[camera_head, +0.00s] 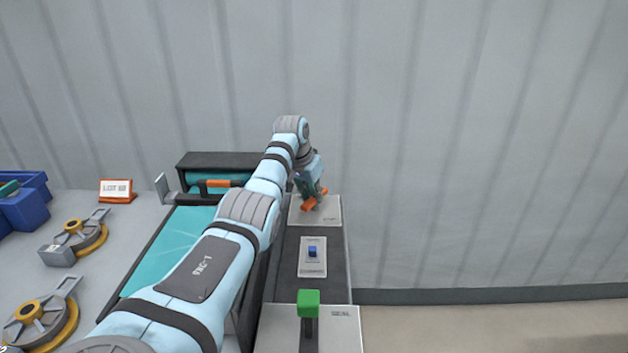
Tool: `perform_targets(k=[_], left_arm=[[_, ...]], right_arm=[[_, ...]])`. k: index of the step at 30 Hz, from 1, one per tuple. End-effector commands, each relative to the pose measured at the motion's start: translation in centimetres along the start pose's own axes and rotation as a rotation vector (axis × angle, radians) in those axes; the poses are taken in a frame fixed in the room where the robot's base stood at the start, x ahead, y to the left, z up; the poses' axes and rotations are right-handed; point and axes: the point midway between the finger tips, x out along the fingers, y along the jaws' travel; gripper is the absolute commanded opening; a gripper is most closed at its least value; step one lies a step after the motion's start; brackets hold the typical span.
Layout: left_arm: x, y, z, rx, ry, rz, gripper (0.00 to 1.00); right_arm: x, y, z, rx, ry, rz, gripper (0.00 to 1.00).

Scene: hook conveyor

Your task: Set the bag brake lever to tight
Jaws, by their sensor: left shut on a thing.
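An orange lever handle (312,203) stands over the pale plate (330,214) at the far end of the control panel. I take it for the bag brake lever, but the small print on its plate is too small to read. My left gripper (310,190) reaches down to it from above and is shut on the orange handle. The gripper and wrist hide part of the lever, so its exact setting cannot be told. My right gripper is not in view.
On the same panel are a blue switch (312,251) and, nearer, a green-topped lever (309,304). My left arm crosses over the teal conveyor belt (160,250). An orange-handled bar (219,184) is at its far end. Blue bins (28,208) stand far left.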

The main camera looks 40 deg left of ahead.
Motion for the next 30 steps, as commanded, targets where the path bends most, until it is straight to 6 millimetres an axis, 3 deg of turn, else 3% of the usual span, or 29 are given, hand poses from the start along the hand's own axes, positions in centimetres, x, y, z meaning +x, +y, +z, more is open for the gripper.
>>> perform_targets(k=[1,7,23,24,27,30], left_arm=[[-0.6,-0.1,-0.2,0.021,-0.003,0.008,0.00],[-0.3,-0.1,-0.1,0.102,-0.001,0.042,0.00],[0.0,-0.1,-0.1,0.140,0.002,0.056,0.00],[0.0,-0.1,-0.1,0.140,0.002,0.056,0.20],[0.0,-0.1,-0.1,0.140,0.002,0.056,0.36],[0.0,-0.1,-0.1,0.140,0.002,0.056,0.38]], right_arm=[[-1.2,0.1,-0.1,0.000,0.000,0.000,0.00],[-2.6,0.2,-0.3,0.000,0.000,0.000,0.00],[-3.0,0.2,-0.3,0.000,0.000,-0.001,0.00],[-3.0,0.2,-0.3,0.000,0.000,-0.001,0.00],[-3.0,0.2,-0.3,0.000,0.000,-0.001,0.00],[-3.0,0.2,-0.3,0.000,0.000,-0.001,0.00]])
